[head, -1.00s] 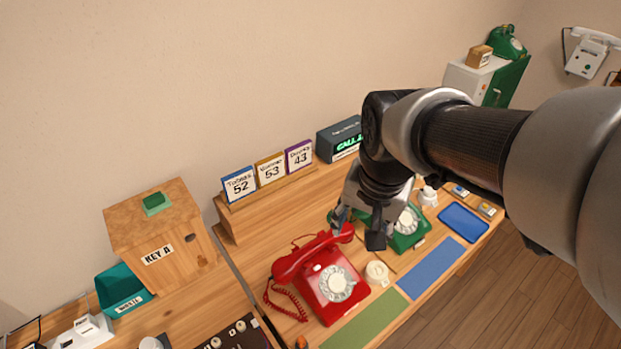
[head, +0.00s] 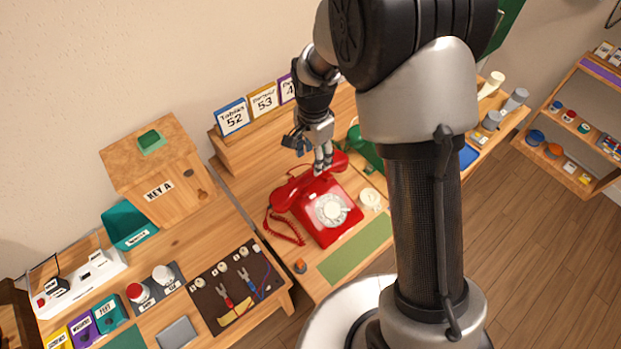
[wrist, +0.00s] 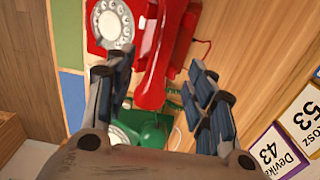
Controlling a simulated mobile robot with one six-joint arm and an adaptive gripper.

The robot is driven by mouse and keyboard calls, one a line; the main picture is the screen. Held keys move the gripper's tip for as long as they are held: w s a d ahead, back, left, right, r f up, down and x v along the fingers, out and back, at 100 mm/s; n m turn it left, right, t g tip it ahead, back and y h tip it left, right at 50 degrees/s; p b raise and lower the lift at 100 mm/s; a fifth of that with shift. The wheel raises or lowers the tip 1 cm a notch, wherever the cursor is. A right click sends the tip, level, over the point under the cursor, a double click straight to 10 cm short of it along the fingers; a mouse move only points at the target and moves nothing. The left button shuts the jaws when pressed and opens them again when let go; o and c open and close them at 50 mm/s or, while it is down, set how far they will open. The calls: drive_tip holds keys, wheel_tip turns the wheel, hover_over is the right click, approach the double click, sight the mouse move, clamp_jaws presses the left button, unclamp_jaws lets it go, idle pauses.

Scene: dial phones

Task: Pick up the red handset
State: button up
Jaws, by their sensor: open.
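The red phone (head: 326,212) stands on the wooden desk, its dial facing the front. Its red handset (head: 290,192) lies across the top of the phone, with a coiled red cord at its left end. My gripper (head: 322,165) is above the right part of the handset and hides a little of it. In the wrist view my gripper (wrist: 160,95) is open, with its fingers apart and nothing between them but the view of the phones. The red handset (wrist: 160,60) shows there ahead of and between the fingertips. I cannot tell whether the fingers touch it.
A green phone (head: 365,150) stands close to the right, partly hidden by my arm. Number cards (head: 264,101) on a wooden step stand behind. A cream round object (head: 371,199) and a green mat (head: 355,250) lie near the red phone.

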sight(311, 174)
wheel_tip(311, 174, down, 4)
drive_tip(key=shift+f+b, duration=0.1)
drive_tip(key=shift+b, duration=0.3)
drive_tip(key=f, duration=0.1)
drive_tip(key=f+b, duration=0.1)
drive_tip(key=f, duration=0.3)
drive_tip(key=shift+s+a+f+b, duration=0.1)
drive_tip(key=shift+a+f+b, duration=0.05)
drive_tip(key=shift+a+b, duration=0.2)
drive_tip(key=shift+c, duration=0.6)
clamp_jaws()
